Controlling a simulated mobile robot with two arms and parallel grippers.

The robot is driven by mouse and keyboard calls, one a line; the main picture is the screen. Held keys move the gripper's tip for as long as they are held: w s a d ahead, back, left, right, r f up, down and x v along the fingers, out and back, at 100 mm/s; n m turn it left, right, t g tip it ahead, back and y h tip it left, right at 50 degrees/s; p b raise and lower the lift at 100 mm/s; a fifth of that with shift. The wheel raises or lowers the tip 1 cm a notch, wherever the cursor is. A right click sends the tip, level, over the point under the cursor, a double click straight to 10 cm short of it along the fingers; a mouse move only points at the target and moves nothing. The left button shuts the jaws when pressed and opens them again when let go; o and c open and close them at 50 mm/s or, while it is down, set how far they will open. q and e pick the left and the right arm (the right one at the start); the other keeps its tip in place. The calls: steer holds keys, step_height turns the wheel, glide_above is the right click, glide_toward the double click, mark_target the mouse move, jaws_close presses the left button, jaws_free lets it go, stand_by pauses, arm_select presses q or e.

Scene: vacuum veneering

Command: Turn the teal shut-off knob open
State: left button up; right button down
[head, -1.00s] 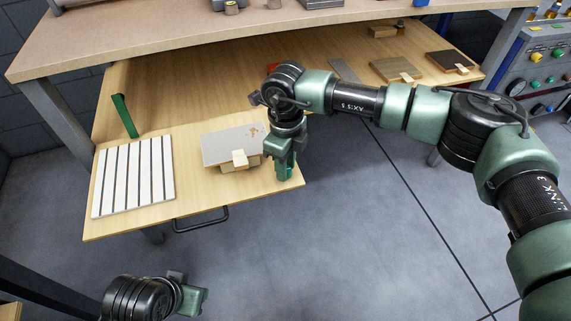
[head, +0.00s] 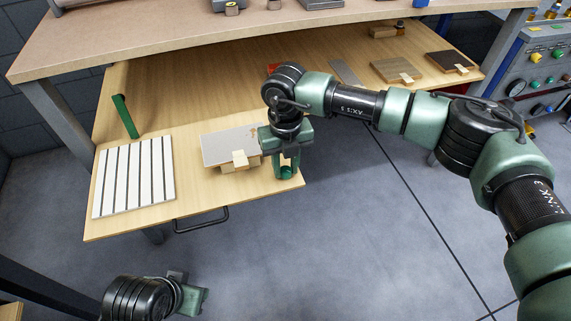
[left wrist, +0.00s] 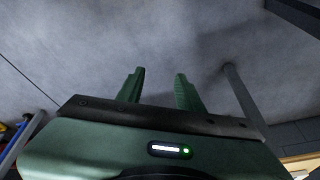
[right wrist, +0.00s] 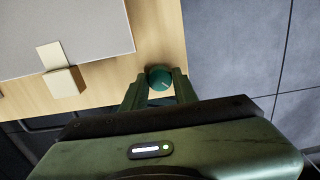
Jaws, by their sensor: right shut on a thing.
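The teal shut-off knob (right wrist: 159,78) is round with a pale mark on its top, at the wooden board's front right corner. My right gripper (right wrist: 159,88) is shut on the knob, one finger on each side of it. In the head view the knob (head: 287,172) shows small between the fingers of my right gripper (head: 287,170), which points down. My left gripper (left wrist: 160,82) is open and empty, its two fingers apart over the bare floor. In the head view it is low at the left, off the table.
A grey panel (head: 222,147) on wooden blocks lies just left of the knob. A black handle (head: 201,219) sticks out at the front edge. Wood samples (head: 398,70) lie at the back right.

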steer(key=shift+r+m, duration=0.1)
steer(key=shift+m, duration=1.3)
steer(key=shift+m+p, duration=0.3)
steer(key=shift+m, duration=1)
arm_select(q)
steer(key=p+x, duration=0.1)
steer(key=x, duration=0.5)
steer(key=shift+s, duration=0.25)
arm_select(e)
steer(key=shift+m, duration=1.8)
arm_select(q)
steer(key=shift+d+f, duration=0.1)
steer(key=shift+f, duration=0.1)
arm_select(e)
steer(key=c, duration=1.1)
jaws_free()
